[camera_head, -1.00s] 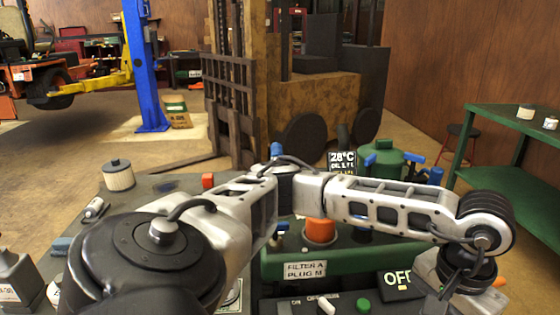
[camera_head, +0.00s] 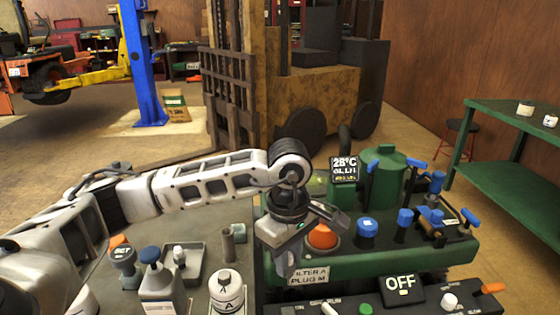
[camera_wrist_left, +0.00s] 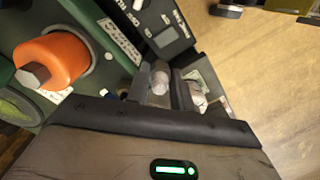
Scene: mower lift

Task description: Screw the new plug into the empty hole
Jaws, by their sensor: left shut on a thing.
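My left gripper (camera_head: 286,268) points down just left of the orange filter (camera_head: 322,236) on the green machine (camera_head: 385,262). In the left wrist view, its dark fingers (camera_wrist_left: 164,90) are closed around a small pale, rounded piece (camera_wrist_left: 160,77), possibly the plug; its lower end is hard to make out. The orange filter, with a grey hex end, shows there at upper left (camera_wrist_left: 55,58). The label "FILTER A PLUG M" (camera_head: 308,276) is on the machine's front, beside the gripper. I cannot make out the empty hole. My right gripper is not in view.
Blue-topped fittings (camera_head: 366,232) stand right of the filter. A control panel (camera_head: 440,297) with an OFF display (camera_head: 403,283) lies in front. On the left bench are a grey tray (camera_head: 197,272), a blue-capped bottle (camera_head: 157,283) and a white can (camera_head: 227,292).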

